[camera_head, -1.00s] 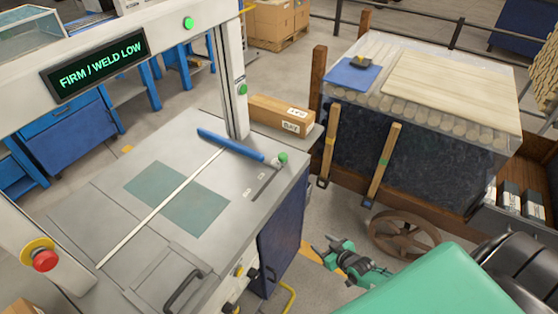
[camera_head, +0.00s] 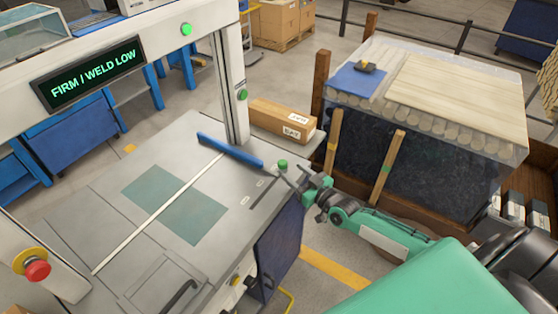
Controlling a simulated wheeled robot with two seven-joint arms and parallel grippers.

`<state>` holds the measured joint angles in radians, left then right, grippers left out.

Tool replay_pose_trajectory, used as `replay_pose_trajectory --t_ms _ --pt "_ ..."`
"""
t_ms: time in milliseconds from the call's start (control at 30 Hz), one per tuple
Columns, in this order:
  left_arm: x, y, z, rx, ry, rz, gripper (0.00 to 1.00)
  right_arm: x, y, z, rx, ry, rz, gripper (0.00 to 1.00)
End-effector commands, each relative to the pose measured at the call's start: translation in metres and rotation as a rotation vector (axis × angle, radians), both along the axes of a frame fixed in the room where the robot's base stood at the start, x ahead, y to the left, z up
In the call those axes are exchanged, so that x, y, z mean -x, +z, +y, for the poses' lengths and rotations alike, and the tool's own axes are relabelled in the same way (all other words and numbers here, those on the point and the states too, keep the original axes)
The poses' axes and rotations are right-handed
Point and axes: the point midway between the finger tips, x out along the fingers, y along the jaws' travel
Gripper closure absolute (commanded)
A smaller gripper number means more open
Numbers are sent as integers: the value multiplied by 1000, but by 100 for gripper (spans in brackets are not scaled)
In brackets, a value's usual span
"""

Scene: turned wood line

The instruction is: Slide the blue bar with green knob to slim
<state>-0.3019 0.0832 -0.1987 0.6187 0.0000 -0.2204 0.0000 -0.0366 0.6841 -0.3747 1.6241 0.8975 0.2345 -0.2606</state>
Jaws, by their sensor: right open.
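The blue bar (camera_head: 229,151) lies across the far part of the grey machine table. The green knob (camera_head: 282,165) stands at the bar's right end, at the far end of a dark slot (camera_head: 266,193) in the table top. Two small labels beside the slot are too small to read. My right gripper (camera_head: 296,182) is open and empty at the table's right edge, just right of and nearer than the knob. Its fingers point left toward the knob; I cannot tell whether they touch it. My left gripper is not in view.
A display (camera_head: 94,73) on the machine frame reads "FIRM / WELD LOW". A red stop button (camera_head: 37,270) is at the lower left. A cardboard box (camera_head: 282,120) stands behind the table. A wood-filled crate (camera_head: 327,84) with upright posts is at the right.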

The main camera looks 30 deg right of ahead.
Motion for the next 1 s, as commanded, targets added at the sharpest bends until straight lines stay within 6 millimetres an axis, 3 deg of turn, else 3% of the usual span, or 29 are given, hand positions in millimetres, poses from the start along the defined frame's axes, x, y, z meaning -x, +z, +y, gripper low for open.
replay_pose_trajectory --t_ms 500,1000 --pt "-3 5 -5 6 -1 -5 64 -68 0 18 0 0 0 48" --pt "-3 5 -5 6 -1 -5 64 -78 -1 22 0 0 1 48"
